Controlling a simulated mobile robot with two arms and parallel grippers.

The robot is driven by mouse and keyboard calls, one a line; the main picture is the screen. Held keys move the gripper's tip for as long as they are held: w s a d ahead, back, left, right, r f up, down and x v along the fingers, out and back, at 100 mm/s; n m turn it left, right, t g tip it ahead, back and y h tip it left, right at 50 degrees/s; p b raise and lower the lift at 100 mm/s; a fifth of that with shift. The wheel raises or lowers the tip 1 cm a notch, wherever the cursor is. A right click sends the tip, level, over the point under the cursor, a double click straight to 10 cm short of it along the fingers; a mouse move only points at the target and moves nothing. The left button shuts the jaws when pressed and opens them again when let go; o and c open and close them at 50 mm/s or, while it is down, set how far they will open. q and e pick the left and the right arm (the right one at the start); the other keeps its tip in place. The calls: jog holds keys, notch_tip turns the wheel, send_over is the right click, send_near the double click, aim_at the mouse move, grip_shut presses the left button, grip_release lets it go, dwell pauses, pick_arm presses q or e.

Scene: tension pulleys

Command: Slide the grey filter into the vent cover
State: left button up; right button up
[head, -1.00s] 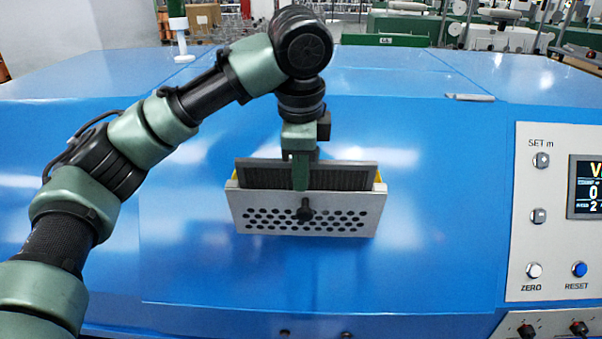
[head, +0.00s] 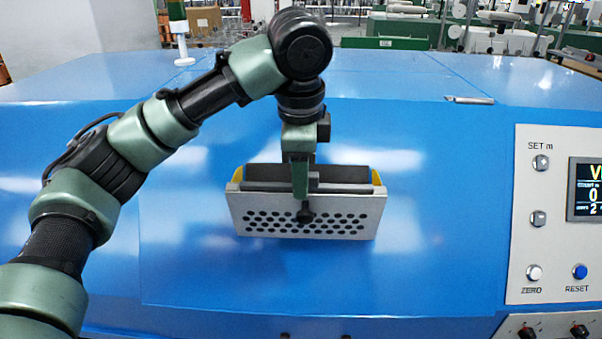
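The vent cover (head: 240,212) is a light grey box with a perforated front, a dark knob (head: 305,212) and an open top, on the sloping blue machine face. The grey filter (head: 265,186) sits low in its mouth; only a top strip shows, with a small grey block (head: 314,180) above it. A dark panel shows behind the strip. My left gripper (head: 300,190) points down at the middle of the mouth, one green finger in front of the strip, beside the block. The other finger is hidden, so its grip cannot be told. My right gripper is out of view.
Yellow edges (head: 376,177) show at the cover's sides. A control panel (head: 530,195) with buttons and a display stands at the right. A small metal latch (head: 470,100) lies on the machine top. The blue surface around the cover is clear.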

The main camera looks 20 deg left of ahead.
pick_arm(q)
jog(key=v, duration=0.7)
jog(key=shift+r+b, duration=0.4)
jog(key=shift+b, duration=0.05)
